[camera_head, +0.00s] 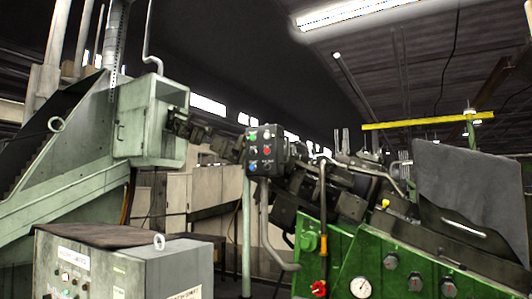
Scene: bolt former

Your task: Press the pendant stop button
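The pendant (265,168) is a dark box at the middle of the head view, on top of a pale green post (247,235). Its face carries several small buttons in rows. A red button (267,150) sits at the right of the middle row and looks like the stop button; its label is too small to read. A green button (252,137) is at upper left and a blue one (253,166) at lower left. Nothing covers the pendant's face. Neither of my grippers shows in the head view.
A grey control cabinet (185,272) stands at front left. A green machine (405,262) with gauges and a red knob (318,288) fills the lower right. A pale green hopper machine (75,180) stands at left. A dark feed rail (205,135) runs behind the pendant.

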